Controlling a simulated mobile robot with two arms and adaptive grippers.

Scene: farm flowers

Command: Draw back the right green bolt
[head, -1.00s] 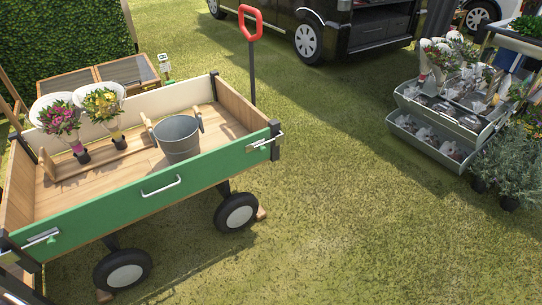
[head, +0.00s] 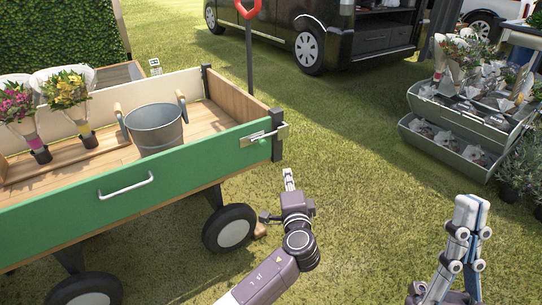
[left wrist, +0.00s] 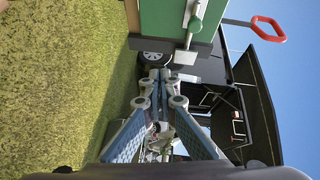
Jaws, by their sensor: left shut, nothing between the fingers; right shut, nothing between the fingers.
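The right green bolt (head: 262,137) sits at the right end of the green side board (head: 125,193) of the cart. Its silver bar sticks out past the dark corner post. In the left wrist view the bolt's green knob (left wrist: 195,24) shows at the top, right of centre. My left gripper (head: 288,174) is shut and empty, below and slightly right of the bolt, apart from it. Its closed fingers point towards the cart corner in the left wrist view (left wrist: 160,76). My right gripper (head: 468,203) is shut and empty, pointing up at the lower right.
In the cart stand a grey bucket (head: 156,130) and flower bunches (head: 66,92). A cart wheel (head: 230,229) is left of my left arm. The red handle (head: 248,8) rises behind the cart. Tiered planters (head: 450,150) stand at right. The grass between is clear.

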